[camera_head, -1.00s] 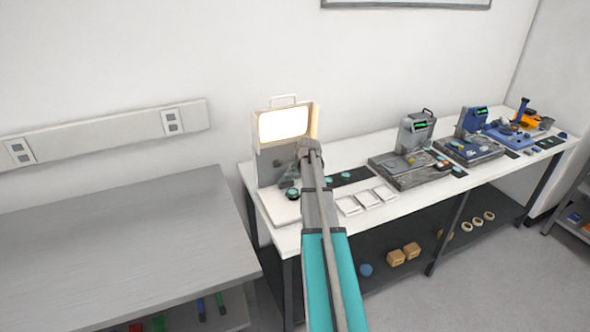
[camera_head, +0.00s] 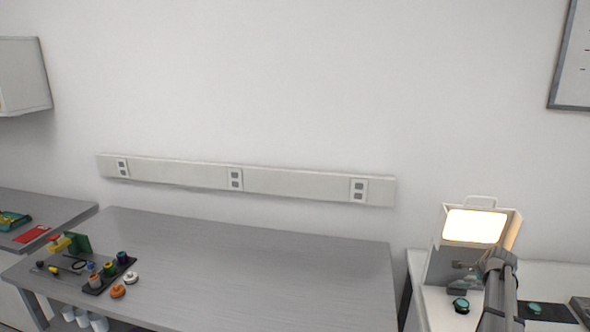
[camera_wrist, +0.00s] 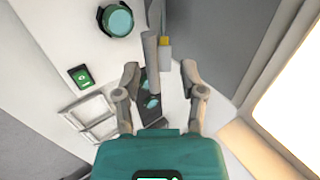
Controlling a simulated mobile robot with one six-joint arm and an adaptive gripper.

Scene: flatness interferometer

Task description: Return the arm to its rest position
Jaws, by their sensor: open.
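My gripper (camera_wrist: 159,72) is open in the wrist view, its two fingers apart with nothing held between them. Beyond the fingers are a grey post with a yellow piece (camera_wrist: 165,45) and a dark strip with teal discs (camera_wrist: 152,103). In the head view my arm shows at the lower right, in front of the lit interferometer (camera_head: 475,227). The fingers cannot be made out there. The bright screen (camera_wrist: 292,90) is at the right of the wrist view.
A round teal-topped piece (camera_wrist: 118,20), a small green-screened device (camera_wrist: 81,77) and white square trays (camera_wrist: 92,118) lie near the gripper. A grey bench (camera_head: 270,270) is left of the white bench (camera_head: 437,305); its right part is clear. Colored parts (camera_head: 95,268) stand at its left.

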